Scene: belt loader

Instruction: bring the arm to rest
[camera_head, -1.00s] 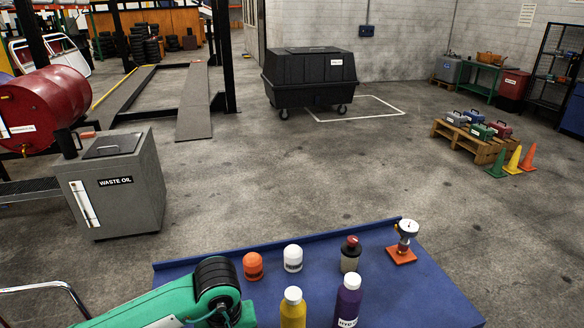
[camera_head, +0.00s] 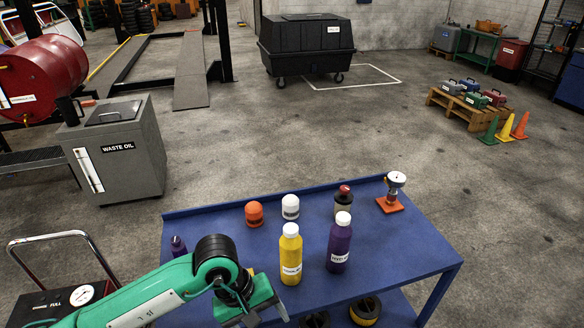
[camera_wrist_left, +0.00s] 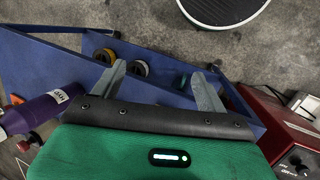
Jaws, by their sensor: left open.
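My left arm comes in from the lower left in the head view. Its gripper (camera_head: 252,318) hangs at the near side of the blue cart (camera_head: 400,252), partly cut off by the lower picture edge. In the left wrist view the two grey fingers of this gripper (camera_wrist_left: 160,85) stand apart with nothing between them. The cart's side and lower shelf lie beyond the fingers there. A yellow bottle (camera_head: 291,258) and a purple bottle (camera_head: 339,245) stand upright on the cart top, to the right of the gripper and apart from it. My right gripper is not in view.
On the cart top also stand an orange-capped container (camera_head: 254,214), a white one (camera_head: 290,207), a dark red-capped bottle (camera_head: 343,200) and a gauge on an orange base (camera_head: 391,195). A waste oil bin (camera_head: 125,150) stands at left.

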